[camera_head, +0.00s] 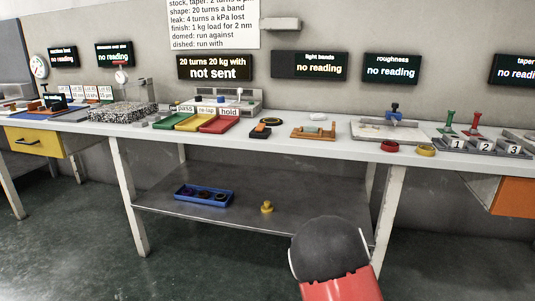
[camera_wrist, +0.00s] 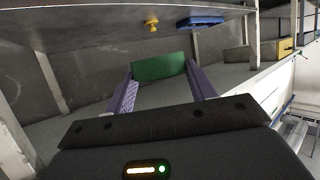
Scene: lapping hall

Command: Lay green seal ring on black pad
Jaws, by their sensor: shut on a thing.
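In the wrist view my gripper (camera_wrist: 160,78) has its two purple fingers closed on a green piece, the green seal ring (camera_wrist: 158,67), held at the fingertips. It shows as a broad green band; no hole is visible from this side. It is held clear of the shelf. In the head view the gripper and ring are out of sight; only my arm shows at the bottom. On the bench, a small dark flat piece (camera_head: 260,131) lies right of the red tray; I cannot tell for sure that it is the black pad.
The white bench (camera_head: 340,146) holds green, yellow and red (camera_head: 220,125) trays, an orange fixture (camera_head: 313,133), and red (camera_head: 390,146) and yellow (camera_head: 426,151) rings near the front edge. The lower shelf (camera_head: 310,216) carries a blue tray (camera_head: 204,195) and a yellow weight (camera_head: 267,207).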

